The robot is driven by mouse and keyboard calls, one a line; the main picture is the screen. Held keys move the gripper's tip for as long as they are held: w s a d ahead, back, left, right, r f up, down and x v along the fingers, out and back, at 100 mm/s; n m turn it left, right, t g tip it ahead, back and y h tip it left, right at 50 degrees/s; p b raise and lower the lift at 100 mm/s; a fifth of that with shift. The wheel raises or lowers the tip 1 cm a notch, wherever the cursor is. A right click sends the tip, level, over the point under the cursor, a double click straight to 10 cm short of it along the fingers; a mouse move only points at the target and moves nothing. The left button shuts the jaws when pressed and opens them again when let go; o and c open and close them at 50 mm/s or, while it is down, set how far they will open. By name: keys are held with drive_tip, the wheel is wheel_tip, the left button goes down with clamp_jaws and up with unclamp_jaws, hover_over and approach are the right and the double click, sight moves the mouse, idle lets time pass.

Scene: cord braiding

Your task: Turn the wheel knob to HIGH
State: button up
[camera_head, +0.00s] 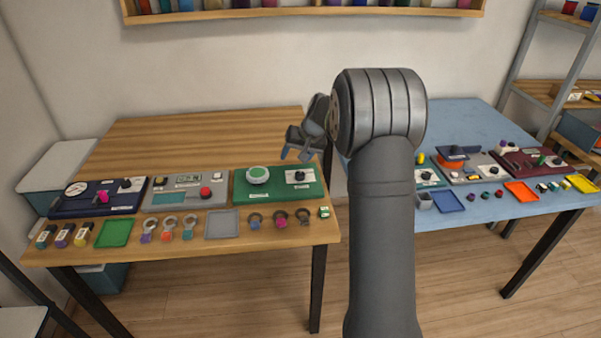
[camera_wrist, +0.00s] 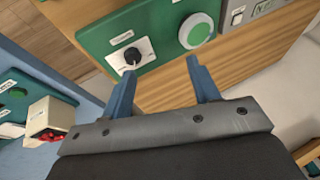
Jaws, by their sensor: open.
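A green panel (camera_head: 277,196) on the wooden table carries a black knob (camera_head: 299,175) on a white dial plate and, to its left, a big round green-topped button (camera_head: 257,174). Which control is called the wheel knob cannot be read. In the wrist view the black knob (camera_wrist: 132,54) has a pale pointer toward the picture's bottom; the plate's small lettering is unreadable. The green button (camera_wrist: 195,31) is to its upper right. My gripper (camera_head: 294,156) is open and empty above the panel. In the wrist view its fingers (camera_wrist: 161,68) are apart, the left tip near the knob.
A grey panel (camera_head: 158,198) and a navy panel (camera_head: 72,207) stand to the left. Rings, small bottles and trays (camera_head: 222,224) line the front edge. A gap separates the wooden table from the blue table (camera_head: 455,122), which holds more panels. Bare wood (camera_head: 200,135) lies behind the panels.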

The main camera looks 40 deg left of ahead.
sight(300, 174)
drive_tip(key=w+d+r+n+t+h, duration=0.1)
drive_tip(key=w+r+n+t+h, duration=0.1)
drive_tip(key=w+n, duration=0.15)
drive_tip(key=shift+m, duration=0.25)
drive_tip(key=x, duration=1.7)
drive_tip(key=shift+w+a+r, duration=0.15)
drive_tip(key=shift+w+a, duration=0.1)
drive_tip(key=shift+w, duration=0.15)
drive_tip(key=c, duration=1)
